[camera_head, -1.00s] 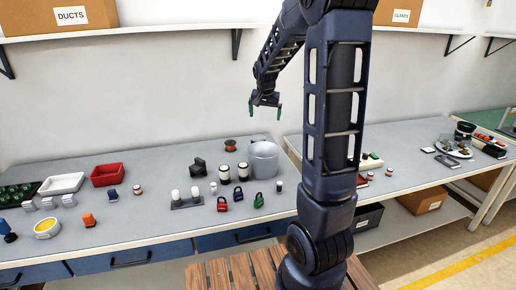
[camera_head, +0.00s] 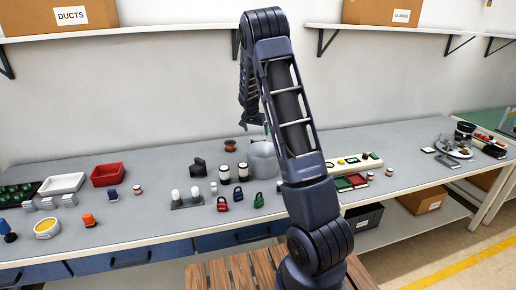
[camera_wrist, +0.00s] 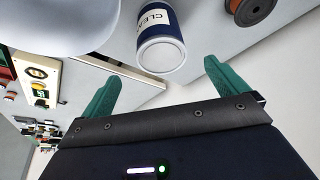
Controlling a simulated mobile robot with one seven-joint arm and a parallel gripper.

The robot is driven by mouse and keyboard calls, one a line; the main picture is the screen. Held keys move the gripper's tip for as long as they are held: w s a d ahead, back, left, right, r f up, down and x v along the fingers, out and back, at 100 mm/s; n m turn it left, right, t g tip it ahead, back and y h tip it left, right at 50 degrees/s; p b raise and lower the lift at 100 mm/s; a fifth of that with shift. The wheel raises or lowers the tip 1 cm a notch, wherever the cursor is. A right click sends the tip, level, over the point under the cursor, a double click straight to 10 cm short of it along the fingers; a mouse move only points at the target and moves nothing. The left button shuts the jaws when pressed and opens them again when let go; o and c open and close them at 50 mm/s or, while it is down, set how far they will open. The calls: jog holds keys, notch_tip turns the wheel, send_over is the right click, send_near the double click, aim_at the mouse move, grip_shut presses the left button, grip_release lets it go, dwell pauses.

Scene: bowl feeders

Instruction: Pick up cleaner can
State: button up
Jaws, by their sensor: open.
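The cleaner can (camera_wrist: 160,40) is a dark blue cylinder with a white label, partly reading "CLEA", and a pale rim at its near end. In the head view my gripper (camera_head: 254,140) hangs above the back of the bench beside the grey bowl (camera_head: 262,163). I cannot make out the can there.
The bowl's pale curved side (camera_wrist: 65,25) lies left of the can in the wrist view. An orange spool (camera_head: 230,145) stands left of the gripper. Dark-and-white jars (camera_head: 243,172) and padlocks (camera_head: 222,204) are in front. A cream button panel (camera_head: 345,166) lies to the right.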

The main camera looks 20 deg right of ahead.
aim_at(257, 138)
jog(key=x, duration=1)
jog(key=shift+s+a+f, duration=0.1)
jog(key=shift+a+f, duration=0.05)
jog(key=shift+f, duration=0.05)
jog(key=shift+c, duration=0.2)
jog(key=c, duration=1.4)
jog(key=shift+r, duration=0.1)
